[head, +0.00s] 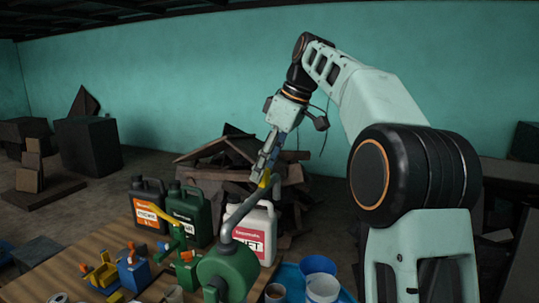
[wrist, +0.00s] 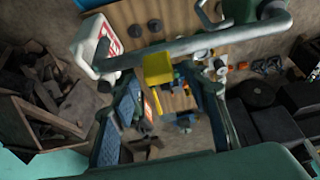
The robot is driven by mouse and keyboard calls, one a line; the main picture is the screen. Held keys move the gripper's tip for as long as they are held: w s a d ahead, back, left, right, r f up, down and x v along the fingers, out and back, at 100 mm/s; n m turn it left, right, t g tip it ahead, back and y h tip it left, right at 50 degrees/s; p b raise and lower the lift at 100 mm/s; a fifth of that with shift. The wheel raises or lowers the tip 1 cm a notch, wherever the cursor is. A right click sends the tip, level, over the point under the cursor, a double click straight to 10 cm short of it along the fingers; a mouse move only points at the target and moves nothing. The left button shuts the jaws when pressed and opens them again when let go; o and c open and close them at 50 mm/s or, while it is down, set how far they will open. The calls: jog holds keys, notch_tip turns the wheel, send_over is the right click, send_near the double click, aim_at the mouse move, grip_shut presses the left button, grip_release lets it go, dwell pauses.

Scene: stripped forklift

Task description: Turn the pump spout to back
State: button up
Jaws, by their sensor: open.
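The green pump (head: 228,268) stands at the table's front. My gripper (head: 263,168) is at that end, above the white jug. In the wrist view the spout (wrist: 215,42) crosses the top of the picture, and the yellow piece (wrist: 157,68) shows between the two fingers of my open gripper (wrist: 157,88). I cannot tell whether either finger touches it. Part of the spout's end is hidden by the gripper in the head view.
A white jug (head: 262,222), a green canister (head: 190,205) and a black canister (head: 146,190) stand behind the pump. Blue and white cups (head: 320,287) are at the right. Small coloured parts (head: 132,270) lie at the left. A scrap pile (head: 235,150) lies beyond.

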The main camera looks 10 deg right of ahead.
jog(key=v, duration=0.6)
jog(key=shift+s+d+r, duration=0.1)
jog(key=shift+r, duration=0.05)
dwell(0.3)
